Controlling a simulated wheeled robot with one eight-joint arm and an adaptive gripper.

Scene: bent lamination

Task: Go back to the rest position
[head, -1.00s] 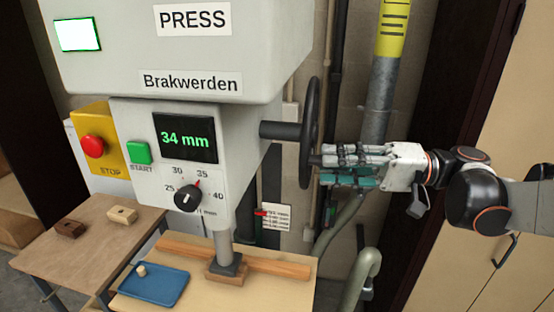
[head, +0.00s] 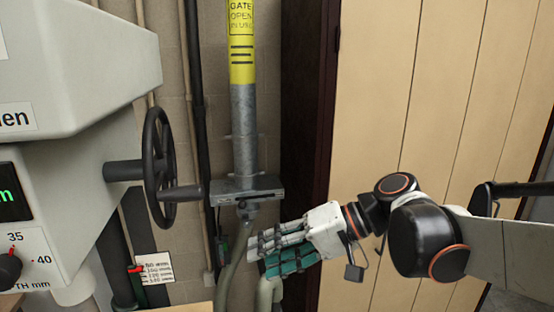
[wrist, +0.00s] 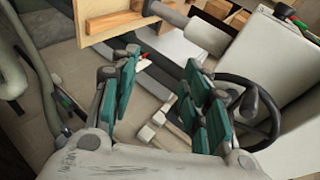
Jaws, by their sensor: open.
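My gripper (head: 270,254) is open and empty in the head view, in front of the grey pipe, below and to the right of the press handwheel (head: 158,168). It does not touch the wheel or its handle (head: 182,193). In the wrist view, my gripper's teal-padded fingers (wrist: 158,100) are spread apart with nothing between them. The handwheel also shows in the wrist view (wrist: 262,118), to the right of the fingers. The press (head: 75,70) fills the left of the head view; its display is cut off at the edge.
A grey vertical pipe (head: 245,130) with a yellow label and a metal gate (head: 246,188) stands behind my gripper. Hoses (head: 232,275) run below it. Tall beige cabinet doors (head: 400,80) are at the right. A small notice (head: 157,268) hangs beneath the wheel.

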